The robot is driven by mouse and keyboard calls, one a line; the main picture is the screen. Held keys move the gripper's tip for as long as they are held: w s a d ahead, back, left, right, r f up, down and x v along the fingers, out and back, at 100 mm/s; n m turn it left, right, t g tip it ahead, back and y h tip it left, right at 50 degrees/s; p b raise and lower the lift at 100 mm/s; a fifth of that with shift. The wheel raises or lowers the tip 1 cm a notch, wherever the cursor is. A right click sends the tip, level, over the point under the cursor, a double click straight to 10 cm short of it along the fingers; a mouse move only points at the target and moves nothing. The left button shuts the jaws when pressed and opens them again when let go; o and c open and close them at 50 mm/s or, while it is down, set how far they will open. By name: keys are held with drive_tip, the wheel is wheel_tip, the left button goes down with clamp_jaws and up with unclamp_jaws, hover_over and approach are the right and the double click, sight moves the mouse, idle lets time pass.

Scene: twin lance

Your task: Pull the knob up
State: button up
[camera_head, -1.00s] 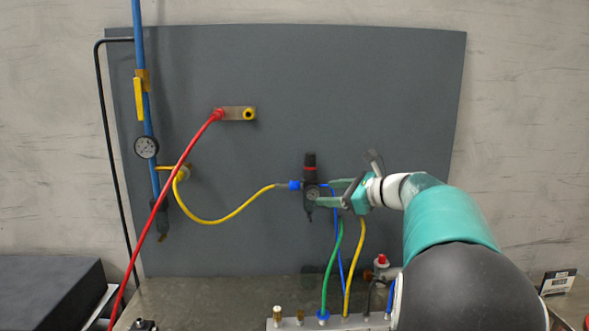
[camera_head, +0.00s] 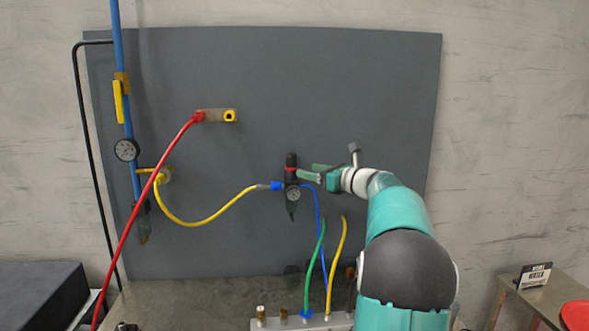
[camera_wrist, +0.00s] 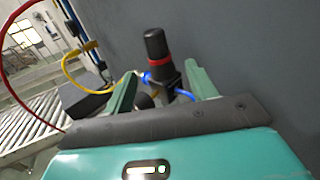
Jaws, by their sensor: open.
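The knob (camera_head: 291,160) is the black cap with a red ring on top of the regulator (camera_head: 292,193), which is fixed to the grey panel. In the wrist view the knob (camera_wrist: 155,45) stands up between my two green fingers, beyond their tips or level with them; the exact depth is hard to tell. My gripper (camera_head: 303,174) is open and comes at the regulator from the right, close to the knob's lower part. It also shows in the wrist view (camera_wrist: 163,78), with a finger on each side of the regulator. I cannot see either finger touching it.
A blue hose and a yellow hose (camera_head: 215,217) join the regulator at its sides. A red hose (camera_head: 150,205) crosses the panel's left. A manifold (camera_head: 300,322) with green and yellow hoses stands below. The panel (camera_head: 350,90) above the knob is clear.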

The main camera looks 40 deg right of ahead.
sight(296, 168)
drive_tip(key=w, duration=0.3)
drive_tip(key=w+a, duration=0.1)
drive_tip(key=w, duration=0.2)
drive_tip(key=shift+w+a, duration=0.1)
